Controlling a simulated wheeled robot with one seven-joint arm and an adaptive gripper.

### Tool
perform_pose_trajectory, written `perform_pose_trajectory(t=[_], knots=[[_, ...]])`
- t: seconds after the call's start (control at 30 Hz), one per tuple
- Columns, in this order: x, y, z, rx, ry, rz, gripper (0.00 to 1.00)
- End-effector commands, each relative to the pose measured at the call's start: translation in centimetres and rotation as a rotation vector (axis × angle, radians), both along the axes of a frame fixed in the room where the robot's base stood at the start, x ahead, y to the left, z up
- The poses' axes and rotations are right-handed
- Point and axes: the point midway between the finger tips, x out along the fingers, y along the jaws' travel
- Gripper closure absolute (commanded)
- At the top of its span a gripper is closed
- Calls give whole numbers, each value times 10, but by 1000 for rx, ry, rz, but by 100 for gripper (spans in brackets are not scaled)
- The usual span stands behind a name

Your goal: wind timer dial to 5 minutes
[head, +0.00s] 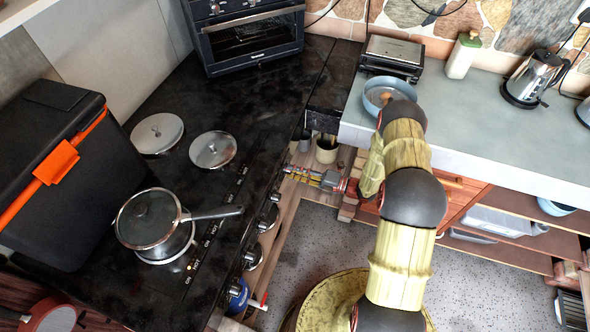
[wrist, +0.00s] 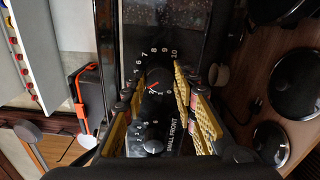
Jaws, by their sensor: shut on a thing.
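The timer dial (wrist: 157,86) is a dark round knob with a short red mark, on the black cooker front in the wrist view. White numbers curve around it, up to 10 at the upper right. The red mark leans to the upper left; I cannot tell its exact reading. My gripper (wrist: 160,82) has its yellow-padded fingers on both sides of the dial, shut on it. In the head view my gripper (head: 318,178) reaches left to the cooker front, and the dial is hidden there.
A smaller knob (wrist: 152,147) sits below the dial, beside the label SMALL FRONT. More knobs (head: 253,256) line the cooker front. A lidded pan (head: 150,218) stands on the black hob (head: 225,103). A grey counter (head: 500,115) lies right of my arm. Speckled floor is open below.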

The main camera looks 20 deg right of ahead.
Motion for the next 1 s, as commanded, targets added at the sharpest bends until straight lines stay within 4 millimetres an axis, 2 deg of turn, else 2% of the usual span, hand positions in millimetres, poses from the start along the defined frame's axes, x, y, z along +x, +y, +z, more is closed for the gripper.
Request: perform_pose_trajectory(t=[0.5, 1.0], knots=[[1, -1, 0, 264, 367, -3, 97], [0, -1, -1, 382, 529, -4, 97]])
